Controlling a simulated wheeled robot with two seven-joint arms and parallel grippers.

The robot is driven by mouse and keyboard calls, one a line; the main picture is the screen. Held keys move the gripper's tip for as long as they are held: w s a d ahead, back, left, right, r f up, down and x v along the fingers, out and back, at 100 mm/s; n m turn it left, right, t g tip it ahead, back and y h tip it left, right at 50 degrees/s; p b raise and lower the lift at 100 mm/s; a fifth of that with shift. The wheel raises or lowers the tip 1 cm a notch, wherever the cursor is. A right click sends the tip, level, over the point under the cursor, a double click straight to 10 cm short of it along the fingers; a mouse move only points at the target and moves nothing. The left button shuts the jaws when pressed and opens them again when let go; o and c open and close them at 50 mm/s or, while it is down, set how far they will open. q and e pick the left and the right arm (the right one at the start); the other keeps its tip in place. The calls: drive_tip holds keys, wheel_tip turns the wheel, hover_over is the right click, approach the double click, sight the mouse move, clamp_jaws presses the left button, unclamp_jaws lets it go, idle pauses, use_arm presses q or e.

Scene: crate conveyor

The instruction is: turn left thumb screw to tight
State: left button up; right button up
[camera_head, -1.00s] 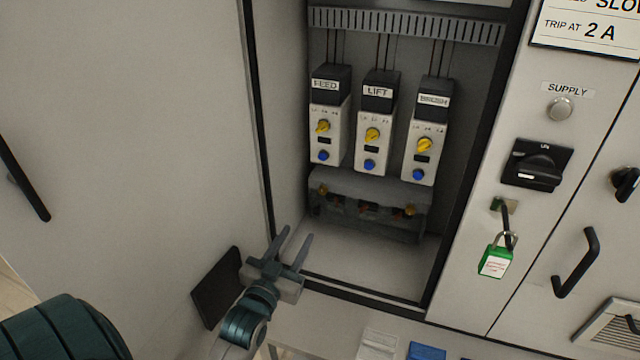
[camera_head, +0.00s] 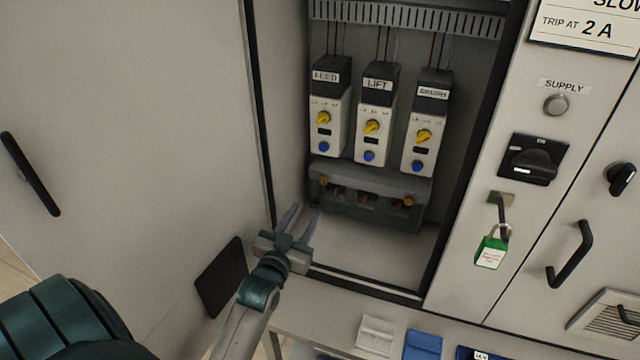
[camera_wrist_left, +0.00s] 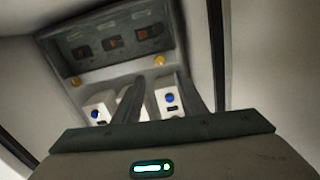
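Two brass thumb screws sit at the ends of a grey, partly see-through cover (camera_head: 365,210) low in the open cabinet. The left thumb screw (camera_head: 324,181) is at the cover's upper left. The other screw (camera_head: 408,200) is at its right. The wrist view is upside down, with the left thumb screw (camera_wrist_left: 159,61) at right and the other screw (camera_wrist_left: 76,82) at left. My left gripper (camera_head: 302,211) is open and empty, at the cabinet opening, below and left of the left screw, apart from it. Its fingers (camera_wrist_left: 157,85) show spread. My right gripper is not seen.
Three relays labelled FEED (camera_head: 329,120), LIFT (camera_head: 374,125) and one more (camera_head: 424,130) with yellow dials and blue buttons stand above the cover. The cabinet's left frame is close to my gripper. A green padlock (camera_head: 491,253) hangs at right. The cabinet floor is clear.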

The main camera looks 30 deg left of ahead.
sight(322, 182)
use_arm(q)
drive_tip(key=p+x, duration=0.3)
drive_tip(key=x, duration=0.9)
drive_tip(key=shift+f, duration=0.1)
clamp_jaws()
